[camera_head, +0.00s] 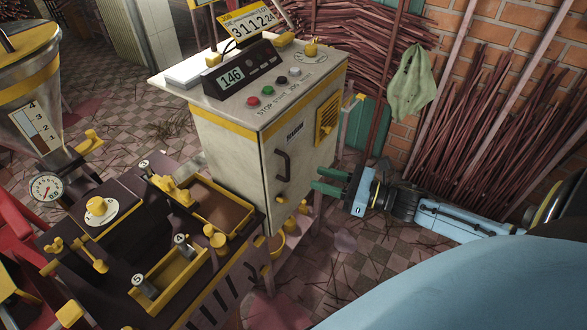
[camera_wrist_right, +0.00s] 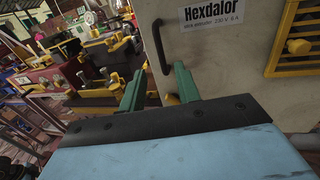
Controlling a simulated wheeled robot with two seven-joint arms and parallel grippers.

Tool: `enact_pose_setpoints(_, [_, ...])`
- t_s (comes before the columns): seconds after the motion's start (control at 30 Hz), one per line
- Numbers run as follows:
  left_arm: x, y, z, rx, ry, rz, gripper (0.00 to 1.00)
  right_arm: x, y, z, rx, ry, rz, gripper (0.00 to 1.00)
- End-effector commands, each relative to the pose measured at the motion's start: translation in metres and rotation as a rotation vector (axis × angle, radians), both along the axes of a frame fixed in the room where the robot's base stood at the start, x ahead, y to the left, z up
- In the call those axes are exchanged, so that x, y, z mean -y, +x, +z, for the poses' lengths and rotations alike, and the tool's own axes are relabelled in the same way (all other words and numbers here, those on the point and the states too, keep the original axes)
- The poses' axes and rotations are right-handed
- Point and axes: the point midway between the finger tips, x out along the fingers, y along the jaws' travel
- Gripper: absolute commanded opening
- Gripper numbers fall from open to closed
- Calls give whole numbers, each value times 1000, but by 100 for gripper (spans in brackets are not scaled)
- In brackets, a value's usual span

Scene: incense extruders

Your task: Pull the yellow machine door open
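The machine (camera_head: 240,125) is a cream cabinet with yellow trim. Its front door (camera_head: 300,140) is cream, looks shut and bears a dark vertical handle (camera_head: 283,165). The right wrist view shows the door (camera_wrist_right: 225,70) with a "Hexdalor" label, and the handle (camera_wrist_right: 161,47) ahead, roughly in line with the gap between my fingers. My right gripper (camera_head: 318,178) is in front of the door, to the right of the handle and apart from it. Its two green fingers are spread and empty, as the right wrist view also shows (camera_wrist_right: 159,85). My left gripper is not in view.
A yellow vent (camera_head: 327,117) is on the machine front, right of the handle. A dark bench with yellow trays (camera_head: 170,282) stands at the left. Bundles of sticks (camera_head: 480,130) lean on the brick wall at right. The tiled floor before the machine is mostly open.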

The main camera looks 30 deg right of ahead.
Motion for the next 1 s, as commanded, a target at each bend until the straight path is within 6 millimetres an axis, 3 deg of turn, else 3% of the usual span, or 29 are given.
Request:
enact_pose_setpoints(0.2, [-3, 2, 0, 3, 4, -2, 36, -22, 34, 1, 1, 3, -1, 33])
enact_pose_setpoints(0.43, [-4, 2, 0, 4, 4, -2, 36, -38, 58, 1, 1, 2, -2, 33])
enact_pose_setpoints(0.9, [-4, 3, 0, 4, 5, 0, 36, -45, 67, 0, -3, 2, -2, 33])
enact_pose_setpoints(1.0, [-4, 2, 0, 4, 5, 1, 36, -45, 67, 0, -3, 2, -2, 21])
